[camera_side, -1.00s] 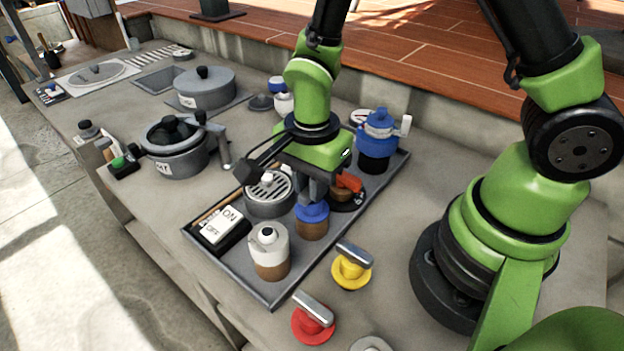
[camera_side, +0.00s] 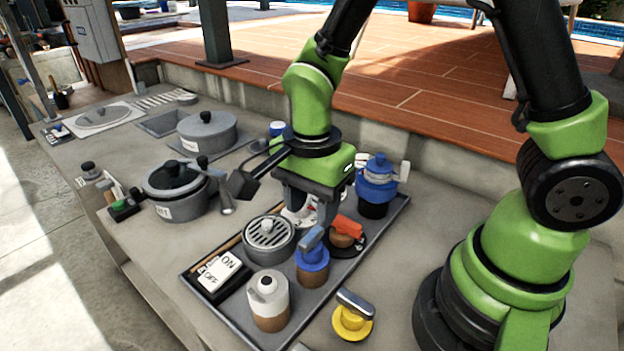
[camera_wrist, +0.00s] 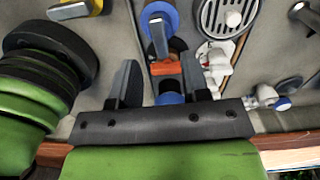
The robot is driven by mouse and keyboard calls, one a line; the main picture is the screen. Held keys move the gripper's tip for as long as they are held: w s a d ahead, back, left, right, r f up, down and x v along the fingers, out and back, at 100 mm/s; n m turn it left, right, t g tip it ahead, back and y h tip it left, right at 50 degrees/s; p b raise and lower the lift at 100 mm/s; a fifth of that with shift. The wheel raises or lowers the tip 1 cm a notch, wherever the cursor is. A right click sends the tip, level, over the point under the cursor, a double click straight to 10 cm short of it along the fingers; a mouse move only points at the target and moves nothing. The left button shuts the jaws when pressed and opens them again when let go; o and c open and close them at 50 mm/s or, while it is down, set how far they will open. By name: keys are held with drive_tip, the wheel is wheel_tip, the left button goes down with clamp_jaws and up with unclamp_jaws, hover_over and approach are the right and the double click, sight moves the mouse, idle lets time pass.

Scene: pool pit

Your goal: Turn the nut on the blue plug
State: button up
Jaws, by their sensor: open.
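The blue plug (camera_side: 312,262) stands upright on a brown base in the grey tray. Its nut is a grey bar (camera_side: 312,238) across the top. In the wrist view the blue plug (camera_wrist: 174,14) is at the top edge, with the bar (camera_wrist: 159,38) pointing down the picture. My gripper (camera_side: 313,215) is above and slightly behind the plug, pointing down. Its two fingers, seen in the wrist view (camera_wrist: 158,75), are apart and hold nothing. The bar lies beyond the fingertips and appears clear of them.
The grey tray (camera_side: 235,325) also holds an orange-handled valve (camera_side: 347,230), a white-and-brown bottle (camera_side: 268,298), a slotted round drain (camera_side: 268,238), an ON/OFF switch (camera_side: 222,270) and a larger blue device (camera_side: 376,185). A yellow plug (camera_side: 352,320) stands outside the tray. Pots stand left.

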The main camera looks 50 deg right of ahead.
wheel_tip(320, 180, up, 5)
drive_tip(key=shift+f, duration=0.1)
idle(0.3)
wheel_tip(320, 180, up, 8)
drive_tip(key=n+t+y, duration=0.1)
drive_tip(key=n+t, duration=0.2)
drive_tip(key=n, duration=0.2)
hover_over(312, 234)
drive_tip(key=s+d, duration=0.3)
drive_tip(key=s, duration=0.1)
drive_tip(key=s+d+r+n+t+y, duration=0.1)
drive_tip(key=s+r+n+t, duration=0.3)
drive_tip(key=s+n, duration=0.2)
drive_tip(key=shift+s+d+r+n, duration=0.2)
drive_tip(key=shift+r+n, duration=0.1)
drive_tip(key=shift+n, duration=0.8)
